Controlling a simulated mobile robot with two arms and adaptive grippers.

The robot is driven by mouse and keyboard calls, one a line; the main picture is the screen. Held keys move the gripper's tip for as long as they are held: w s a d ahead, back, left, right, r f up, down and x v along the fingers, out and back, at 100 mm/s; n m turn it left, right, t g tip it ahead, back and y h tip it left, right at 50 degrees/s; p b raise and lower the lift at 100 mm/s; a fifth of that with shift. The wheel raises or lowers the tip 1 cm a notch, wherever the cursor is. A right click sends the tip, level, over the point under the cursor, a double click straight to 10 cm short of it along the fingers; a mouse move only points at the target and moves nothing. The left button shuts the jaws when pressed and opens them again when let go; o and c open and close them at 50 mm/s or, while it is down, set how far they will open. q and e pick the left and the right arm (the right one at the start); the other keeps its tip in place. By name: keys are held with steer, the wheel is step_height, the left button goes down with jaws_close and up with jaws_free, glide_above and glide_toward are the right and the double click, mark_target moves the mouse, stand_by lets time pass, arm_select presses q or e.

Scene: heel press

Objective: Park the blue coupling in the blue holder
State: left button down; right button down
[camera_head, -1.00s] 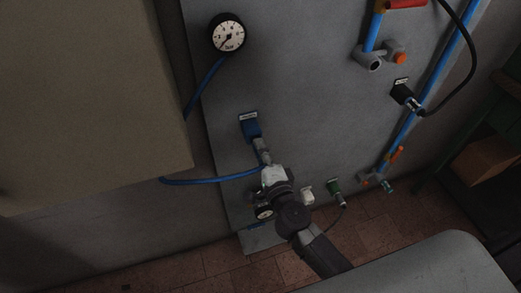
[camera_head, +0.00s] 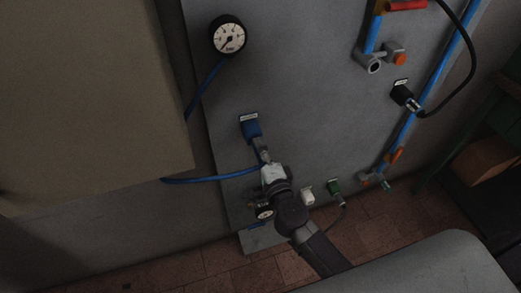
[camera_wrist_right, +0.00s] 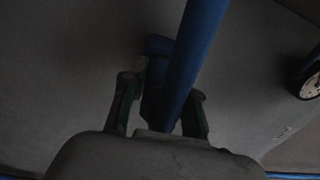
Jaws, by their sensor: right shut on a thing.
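The blue holder (camera_head: 251,130) is fixed to the grey panel, under a small white label. My right gripper (camera_head: 263,157) is just below it, near the blue hose, pointing up at the holder. In the wrist view my right gripper (camera_wrist_right: 163,88) is shut on the blue coupling (camera_wrist_right: 153,105), which sits between the two fingers. The blue hose (camera_wrist_right: 194,55) crosses in front and hides part of it. I cannot tell whether the coupling touches the holder or is seated in it. My left gripper is not in view.
A round gauge (camera_head: 228,37) is on the panel above, with a blue hose (camera_head: 203,90) below it. A black holder (camera_head: 402,93), a green holder (camera_head: 334,187) and a white holder (camera_head: 308,195) are to the right. A beige box (camera_head: 90,90) fills the left side.

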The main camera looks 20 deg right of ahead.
steer(key=shift+w, duration=0.3)
steer(key=c, duration=0.8)
jaws_free()
steer(key=s, duration=1.2)
steer(key=shift+d+f, duration=0.1)
steer(key=shift+d, duration=0.15)
steer(key=s+f+n+g, duration=0.2)
steer(key=s+f+n, duration=0.15)
steer(key=f, duration=0.65)
steer(key=s+d+f+n+g+y, duration=0.1)
steer(key=s+f+n+g, duration=0.3)
steer(key=f, duration=0.6)
steer(key=f+n+g, duration=0.1)
steer(key=f+n, duration=0.4)
steer(key=f, duration=0.5)
steer(key=s+d+f+n+g, duration=0.2)
steer(key=s+f, duration=0.4)
steer(key=s, duration=0.3)
steer(key=s+d+f+n+g+h, duration=0.1)
steer(key=s+d+f+n+g, duration=0.1)
steer(key=s+f, duration=0.4)
steer(key=s+d+f+n+g+h, duration=0.1)
steer(key=s+d+f+n+g, duration=0.2)
steer(key=s+f+g, duration=0.3)
steer(key=shift+s+f+p, duration=0.15)
steer(key=shift+s+p, duration=0.05)
steer(key=shift+s, duration=1.25)
steer(key=shift+s+f+p, duration=0.15)
steer(key=shift+s, duration=1.25)
